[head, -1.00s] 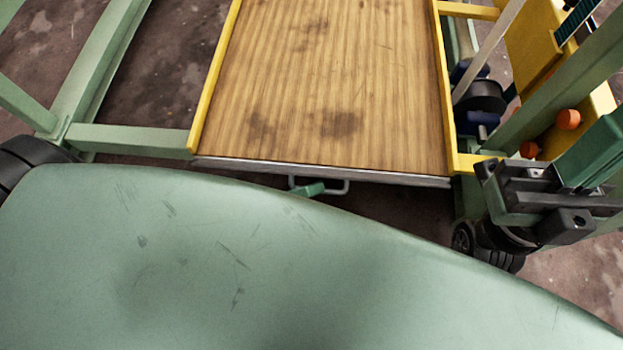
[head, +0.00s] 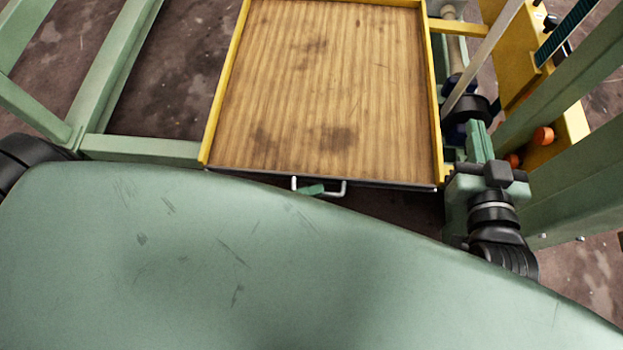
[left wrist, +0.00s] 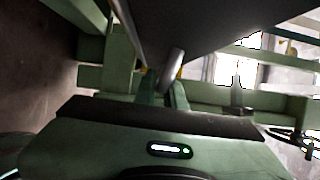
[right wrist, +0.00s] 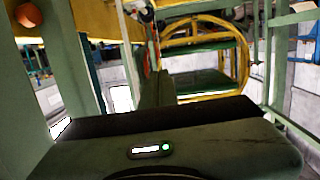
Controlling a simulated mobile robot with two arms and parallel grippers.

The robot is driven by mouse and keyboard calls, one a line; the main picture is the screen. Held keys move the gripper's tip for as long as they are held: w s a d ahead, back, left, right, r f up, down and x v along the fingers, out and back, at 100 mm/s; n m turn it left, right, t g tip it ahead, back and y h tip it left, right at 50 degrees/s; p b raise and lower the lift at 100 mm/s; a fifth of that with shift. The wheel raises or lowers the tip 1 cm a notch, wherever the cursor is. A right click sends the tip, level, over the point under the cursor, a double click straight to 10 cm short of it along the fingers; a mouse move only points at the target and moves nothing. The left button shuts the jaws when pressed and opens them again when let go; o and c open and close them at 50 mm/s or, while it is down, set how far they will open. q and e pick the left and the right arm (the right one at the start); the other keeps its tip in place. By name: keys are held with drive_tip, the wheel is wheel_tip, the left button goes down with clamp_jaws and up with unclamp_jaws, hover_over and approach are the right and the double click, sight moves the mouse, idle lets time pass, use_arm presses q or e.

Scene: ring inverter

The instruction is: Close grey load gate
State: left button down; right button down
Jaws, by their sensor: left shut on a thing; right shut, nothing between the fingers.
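The grey load gate (head: 380,184) shows as a thin dark strip along the near edge of the wooden load bed (head: 325,100). A pale U-shaped handle (head: 345,189) sticks out from it. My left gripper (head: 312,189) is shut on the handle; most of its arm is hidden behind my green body. In the left wrist view the fingers (left wrist: 166,92) meet at the handle (left wrist: 174,65), with the gate's dark underside (left wrist: 200,25) above. My right gripper (head: 478,140) is shut and empty beside the bed's right rail. Its fingers (right wrist: 155,88) also show in the right wrist view.
Yellow rails (head: 226,85) border the bed. Green frame beams (head: 140,148) stand to the left. Green posts (head: 575,170), yellow parts and orange knobs (head: 543,136) crowd the right side, close to my right arm. A yellow hoop (right wrist: 243,45) shows in the right wrist view.

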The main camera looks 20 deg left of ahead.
use_arm(q)
drive_tip(key=shift+w+a+r+n+g+p, duration=0.15)
drive_tip(key=shift+w+r+n+g+p, duration=0.15)
drive_tip(key=shift+r+n+p, duration=0.45)
drive_tip(key=shift+w+f+n+y+p, duration=0.25)
drive_tip(key=shift+n+p, duration=0.2)
drive_tip(key=shift+p, duration=0.55)
use_arm(e)
drive_tip(key=s+d+f+g+h, duration=0.1)
drive_tip(key=s+d+f+g, duration=0.2)
drive_tip(key=s+f+g, duration=0.2)
drive_tip(key=s+d+f+g+h, duration=0.2)
drive_tip(key=s+f+g, duration=0.4)
drive_tip(key=s+f, duration=0.2)
drive_tip(key=shift+s+d+f+m, duration=0.15)
drive_tip(key=shift+s+d+m, duration=0.2)
drive_tip(key=shift+s, duration=0.55)
use_arm(q)
drive_tip(key=c, duration=1.5)
unclamp_jaws()
drive_tip(key=shift+s, duration=0.1)
